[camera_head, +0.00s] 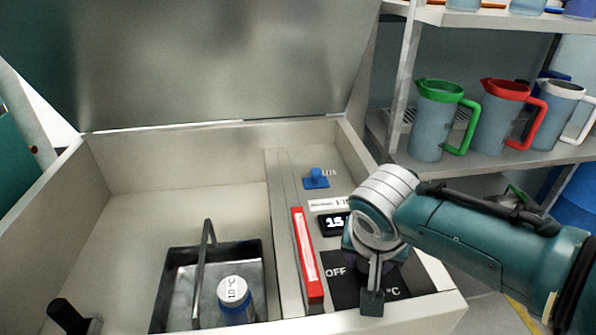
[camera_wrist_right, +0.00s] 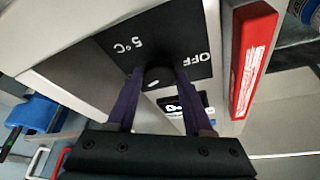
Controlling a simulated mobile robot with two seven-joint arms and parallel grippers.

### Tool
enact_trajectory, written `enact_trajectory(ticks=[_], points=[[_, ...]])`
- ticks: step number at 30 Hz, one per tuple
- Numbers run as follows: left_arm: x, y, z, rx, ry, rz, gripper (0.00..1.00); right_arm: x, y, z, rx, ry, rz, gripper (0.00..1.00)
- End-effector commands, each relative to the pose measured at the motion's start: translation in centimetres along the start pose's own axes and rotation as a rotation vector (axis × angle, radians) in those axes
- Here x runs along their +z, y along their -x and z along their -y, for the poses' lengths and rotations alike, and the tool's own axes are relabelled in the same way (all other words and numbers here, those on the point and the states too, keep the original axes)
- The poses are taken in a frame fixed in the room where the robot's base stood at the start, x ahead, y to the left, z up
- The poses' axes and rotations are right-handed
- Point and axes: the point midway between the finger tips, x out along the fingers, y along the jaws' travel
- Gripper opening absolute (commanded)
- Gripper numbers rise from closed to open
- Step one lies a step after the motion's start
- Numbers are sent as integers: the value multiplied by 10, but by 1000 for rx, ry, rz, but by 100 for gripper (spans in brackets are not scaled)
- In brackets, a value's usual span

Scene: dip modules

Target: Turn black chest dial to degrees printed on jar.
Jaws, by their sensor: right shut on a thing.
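The open grey chest (camera_head: 180,155) has a control panel on its right rim. My right gripper (camera_wrist_right: 158,76) is shut on the black dial (camera_wrist_right: 157,82), a finger on each side of it. OFF and 5 °C are printed on the black plate (camera_wrist_right: 120,43) around the dial. In the head view, my right gripper (camera_head: 371,278) stands over the plate and hides the dial. A lit display (camera_head: 333,223) shows 15, its right end covered by my wrist. A blue jar (camera_head: 237,312) with a white lid printed 10 °C stands in a metal tray (camera_head: 180,280).
A red labelled strip (camera_head: 307,255) and a small blue knob (camera_head: 316,177) are on the panel. A black cylinder (camera_head: 68,315) is at lower left. Measuring jugs with green (camera_head: 438,120), red (camera_head: 503,115) and white handles stand on a shelf behind my right arm.

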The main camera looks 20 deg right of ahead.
Motion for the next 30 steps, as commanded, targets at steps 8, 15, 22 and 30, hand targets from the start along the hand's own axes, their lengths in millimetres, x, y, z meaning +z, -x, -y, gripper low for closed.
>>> enact_trajectory(ticks=[8, 15, 22, 30], points=[[0, 0, 2, -5, -7, 1, 0, 0, 0, 0, 0, 0, -1, 56], [0, 0, 2, -6, -7, 1, 0, 0, 0, 0, 0, 1, -1, 82], [0, 0, 2, -5, -7, 1, 0, 0, 1, 0, -1, 1, 0, 82], [-7, 22, 1, -1, -1, 0, 0, -2, 36, 0, -4, 0, -1, 82]])
